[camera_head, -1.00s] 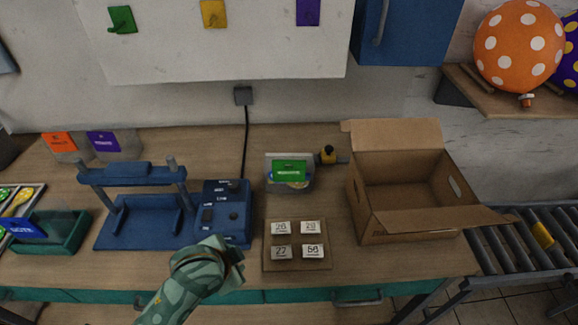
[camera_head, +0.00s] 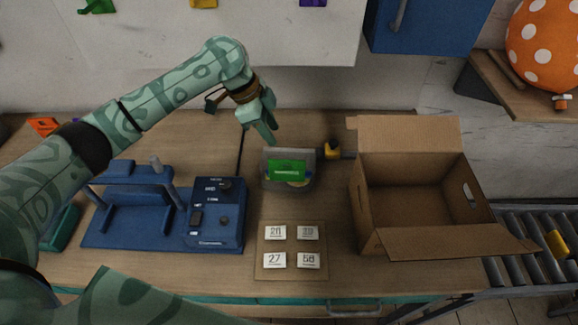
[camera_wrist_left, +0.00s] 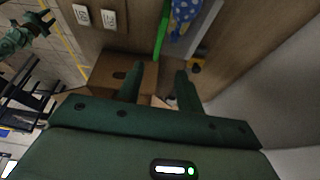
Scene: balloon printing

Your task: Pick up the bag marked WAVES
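A clear bag with a green label (camera_head: 287,171) stands upright near the back of the table; I cannot read its word. In the left wrist view its blue spotted contents (camera_wrist_left: 186,12) and the label's green edge (camera_wrist_left: 162,30) show at the top. My left gripper (camera_head: 270,138) is above and just behind-left of this bag, apart from it, fingers pointing down. The left wrist view shows its two fingers (camera_wrist_left: 158,88) spread with nothing held between them. A green patterned hand, apparently my right gripper (camera_wrist_left: 42,22), shows small at the upper left of the wrist view.
An open cardboard box (camera_head: 410,205) stands right of the bag. A blue press (camera_head: 130,215) and its control box (camera_head: 216,212) stand left. A board of number cards (camera_head: 291,247) lies in front. An orange label (camera_head: 43,126) shows far left, partly behind my arm.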

